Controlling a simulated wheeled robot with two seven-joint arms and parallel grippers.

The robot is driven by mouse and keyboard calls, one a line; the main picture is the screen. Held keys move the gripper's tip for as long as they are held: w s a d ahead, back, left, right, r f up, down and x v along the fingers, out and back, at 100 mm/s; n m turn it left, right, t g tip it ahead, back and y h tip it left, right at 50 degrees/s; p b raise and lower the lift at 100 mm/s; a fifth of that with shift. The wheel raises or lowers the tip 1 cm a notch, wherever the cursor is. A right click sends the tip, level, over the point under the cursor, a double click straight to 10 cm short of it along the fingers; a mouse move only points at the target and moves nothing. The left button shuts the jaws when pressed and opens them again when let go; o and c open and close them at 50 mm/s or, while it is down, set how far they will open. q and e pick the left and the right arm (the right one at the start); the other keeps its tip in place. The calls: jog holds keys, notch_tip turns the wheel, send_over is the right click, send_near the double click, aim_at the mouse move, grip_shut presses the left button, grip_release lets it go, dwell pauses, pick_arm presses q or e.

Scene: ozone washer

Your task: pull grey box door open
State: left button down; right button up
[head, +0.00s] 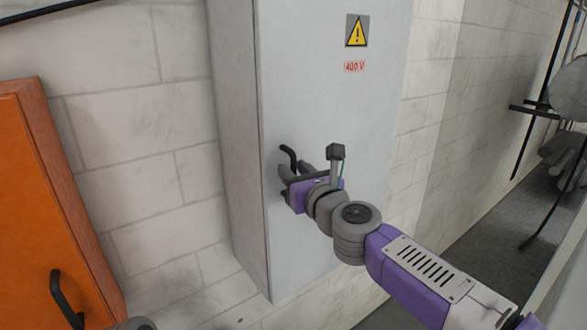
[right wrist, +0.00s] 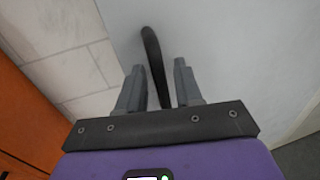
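The grey box (head: 310,90) is a tall cabinet on the white block wall, and its door looks closed. A black bar handle (head: 289,156) sits on the left part of the door. My right gripper (head: 284,172) is at the handle. In the right wrist view the two fingers of my right gripper (right wrist: 158,88) stand apart, with the black handle (right wrist: 153,58) running between them. A gap shows on each side of the handle, so the gripper is open around it. The handle's lower end is hidden behind the gripper. My left gripper does not show.
An orange cabinet (head: 40,180) with its own black handle (head: 65,300) stands at the left. A yellow warning sign (head: 357,31) and a 400 V label (head: 354,67) are on the grey door. Dark floor (head: 470,240) lies open at the right.

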jog(key=shift+w+a, duration=0.2)
jog(key=shift+w, duration=0.2)
jog(key=shift+c, duration=0.2)
grip_shut()
jog(key=shift+s, duration=0.1)
